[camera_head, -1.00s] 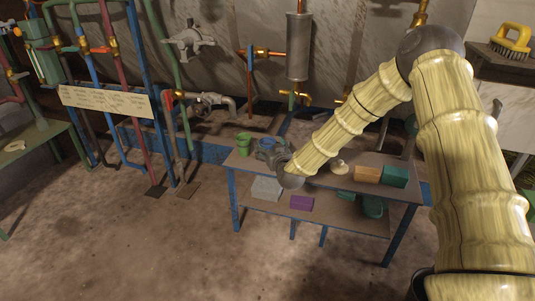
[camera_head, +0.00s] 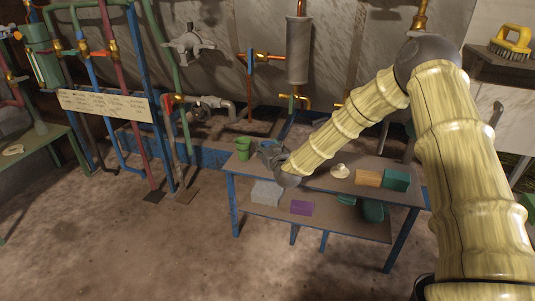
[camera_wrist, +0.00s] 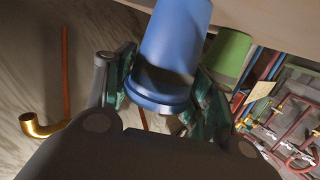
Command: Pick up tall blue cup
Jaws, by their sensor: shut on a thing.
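The tall blue cup (camera_wrist: 172,50) fills the upper middle of the wrist view, between the two dark green finger pads. My gripper (camera_wrist: 160,85) is shut on it. In the head view the blue cup (camera_head: 266,145) shows only as a small blue patch at the left end of the table, mostly hidden by my gripper (camera_head: 268,153). I cannot tell whether the cup's base touches the table top.
A green cup (camera_head: 243,148) stands just left of the blue cup, also seen in the wrist view (camera_wrist: 228,55). On the table (camera_head: 320,183) to the right are a pale object (camera_head: 340,171), an orange block (camera_head: 368,178) and a teal block (camera_head: 396,179). A purple block (camera_head: 302,208) lies on the lower shelf.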

